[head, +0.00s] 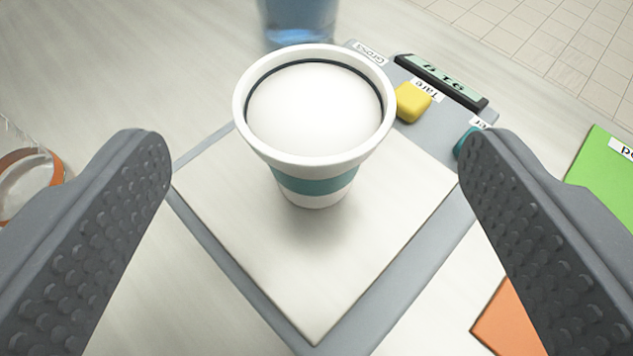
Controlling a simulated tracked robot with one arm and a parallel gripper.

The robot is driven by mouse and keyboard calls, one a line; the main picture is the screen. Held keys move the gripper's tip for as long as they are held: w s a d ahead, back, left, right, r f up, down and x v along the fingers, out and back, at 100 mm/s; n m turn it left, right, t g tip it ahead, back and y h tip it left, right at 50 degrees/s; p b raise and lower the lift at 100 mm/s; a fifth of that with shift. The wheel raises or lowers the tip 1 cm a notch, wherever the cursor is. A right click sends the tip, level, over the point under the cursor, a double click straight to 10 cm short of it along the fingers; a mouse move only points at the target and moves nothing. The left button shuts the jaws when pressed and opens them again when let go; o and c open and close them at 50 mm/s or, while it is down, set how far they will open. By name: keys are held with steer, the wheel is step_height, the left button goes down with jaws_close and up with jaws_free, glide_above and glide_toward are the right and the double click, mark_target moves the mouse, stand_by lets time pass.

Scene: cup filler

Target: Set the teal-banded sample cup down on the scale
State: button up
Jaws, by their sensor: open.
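The white sample cup with a teal band (314,184) stands upright on the pale square plate of the scale (320,270), toward the plate's far corner. The cup is filled with something white, close to its rim. The scale's grey body shows a display, a yellow button (412,102) marked "Tare" and a teal button partly hidden by my right finger. My gripper (315,165) is open, with one textured finger on each side of the cup and a wide gap to it on both sides. Nothing is between the fingers in contact with them.
A blue transparent container (298,22) stands just behind the cup, cut off by the top edge. A clear container with an orange band (25,180) is at the left edge. A green card (605,170) and an orange piece (510,318) lie at the right. The table at upper left is clear.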

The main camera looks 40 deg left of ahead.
steer(key=v, duration=0.7)
steer(key=w+d+r+m+t+h, duration=0.1)
steer(key=w+d+r+t+h, duration=0.2)
steer(key=r, duration=0.9)
steer(key=w+r+t+h, duration=0.4)
steer(key=w+r, duration=0.1)
steer(key=r, duration=0.8)
steer(key=s+r+m+t+h, duration=0.1)
steer(key=s+r+m+h, duration=0.15)
steer(key=r, duration=0.55)
steer(key=s+r+m+t+h, duration=0.1)
steer(key=s+r+m+h, duration=0.15)
steer(key=r, duration=0.55)
steer(key=s+a+r+m+g+y, duration=0.1)
steer(key=s+a+r, duration=0.3)
steer(key=s, duration=0.5)
steer(key=s+a+r+m+g+y, duration=0.1)
steer(key=s+a+r+m+g, duration=0.1)
steer(key=s+a+r, duration=0.2)
steer(key=s+a, duration=0.3)
steer(key=s, duration=0.3)
steer(key=shift+a+r+y, duration=0.2)
steer(key=shift+y, duration=0.1)
